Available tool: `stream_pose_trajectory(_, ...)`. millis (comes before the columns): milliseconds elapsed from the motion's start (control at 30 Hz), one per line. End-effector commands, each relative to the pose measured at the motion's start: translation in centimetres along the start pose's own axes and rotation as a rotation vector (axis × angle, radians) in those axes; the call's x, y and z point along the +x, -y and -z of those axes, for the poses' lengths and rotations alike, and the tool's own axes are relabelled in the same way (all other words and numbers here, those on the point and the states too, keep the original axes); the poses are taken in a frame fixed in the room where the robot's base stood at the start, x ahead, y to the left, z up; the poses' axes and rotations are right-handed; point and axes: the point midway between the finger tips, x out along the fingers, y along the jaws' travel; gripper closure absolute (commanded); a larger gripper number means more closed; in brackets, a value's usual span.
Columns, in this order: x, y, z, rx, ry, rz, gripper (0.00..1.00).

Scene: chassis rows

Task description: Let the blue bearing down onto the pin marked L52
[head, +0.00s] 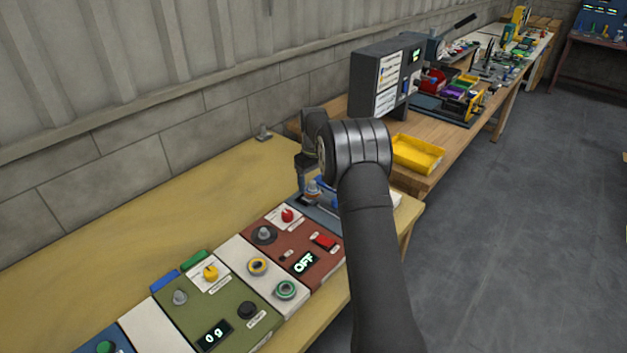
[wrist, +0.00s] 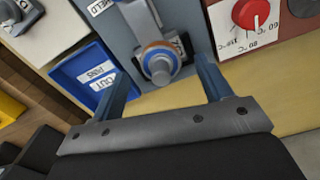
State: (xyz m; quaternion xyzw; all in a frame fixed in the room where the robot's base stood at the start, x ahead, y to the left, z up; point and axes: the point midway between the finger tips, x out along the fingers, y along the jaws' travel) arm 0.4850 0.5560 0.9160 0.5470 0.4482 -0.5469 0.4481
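The blue bearing (wrist: 146,52), a blue ring with an orange inner band, shows in the wrist view around a grey pin (wrist: 160,67) on a blue-grey panel (wrist: 195,20). How far down the pin it sits I cannot tell. My gripper (wrist: 162,70) has its two blue fingers wide apart, one on each side of the bearing, with visible gaps. In the head view the pin and bearing (head: 313,188) show small beside my gripper, partly hidden by my arm. A label by the pin is mostly covered, so L52 cannot be read.
A blue tray (wrist: 70,72) labelled OUT PINS lies left of the panel in the wrist view. A red knob (wrist: 250,14) stands to the right. Yellow (head: 258,266) and green (head: 285,290) rings lie on a white panel. The bench behind the panels is mostly clear.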

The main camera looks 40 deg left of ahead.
Motion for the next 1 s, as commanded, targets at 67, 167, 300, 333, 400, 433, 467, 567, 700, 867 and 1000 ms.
stream_pose_trajectory(67,0.0,0.0,0.0,0.000,0.000,0.000,0.29)
stream_pose_trajectory(167,0.0,0.0,0.0,0.000,0.000,0.000,0.29)
stream_pose_trajectory(300,-0.2,0.0,0.0,0.000,0.000,0.000,0.29)
stream_pose_trajectory(333,-0.5,0.0,0.0,0.000,-0.001,0.000,0.29)
stream_pose_trajectory(400,-1.2,0.0,0.1,0.000,-0.003,-0.001,0.29)
stream_pose_trajectory(433,-1.7,0.0,0.1,0.000,-0.003,-0.002,0.29)
stream_pose_trajectory(467,-2.3,0.0,0.1,0.000,-0.003,-0.002,0.29)
stream_pose_trajectory(567,-4.4,-0.1,0.1,0.000,-0.003,-0.002,0.29)
stream_pose_trajectory(700,-8.0,-0.1,0.1,0.000,-0.005,-0.003,0.29)
stream_pose_trajectory(867,-11.9,-0.1,0.0,0.000,-0.004,-0.002,0.29)
stream_pose_trajectory(1000,-14.6,-0.1,0.0,0.000,-0.002,-0.001,0.29)
